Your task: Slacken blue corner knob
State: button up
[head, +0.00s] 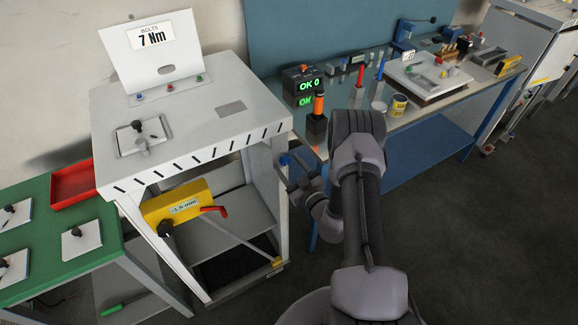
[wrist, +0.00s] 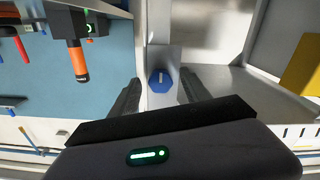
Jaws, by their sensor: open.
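The blue corner knob (wrist: 160,81) has an angular outline and a pale line across its face. It sits on a light grey corner post of the white cabinet. My gripper (wrist: 160,92) is open, with one dark finger on each side of the knob in the wrist view. Gaps show between both fingers and the knob, and nothing is held. In the head view my gripper (head: 291,172) is beside the cabinet's right front post, and a bit of blue (head: 284,160) shows there. My arm hides part of this area.
The white cabinet (head: 105,105) carries a "7 Nm" sign (head: 150,36). A yellow box (head: 180,201) with a red handle is under its top. A blue-framed bench (head: 440,110) with tools stands right. A green table (head: 60,250) with a red tray (head: 75,186) stands left.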

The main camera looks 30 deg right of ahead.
jog(key=shift+w, duration=0.1)
grip_shut()
jog(key=shift+n, duration=0.4)
jog(key=n, duration=0.3)
jog(key=shift+n+b, duration=0.35)
jog(key=shift+n, duration=0.05)
jog(key=n+b, duration=0.1)
jog(key=n, duration=0.4)
jog(key=shift+d+n, duration=0.1)
jog(key=shift+n, duration=0.2)
jog(key=n+b, duration=0.1)
jog(key=n, duration=0.3)
jog(key=shift+r, duration=0.1)
jog(key=n+b, duration=0.1)
jog(key=n, duration=0.4)
jog(key=shift+r, duration=0.1)
jog(key=shift+n, duration=0.4)
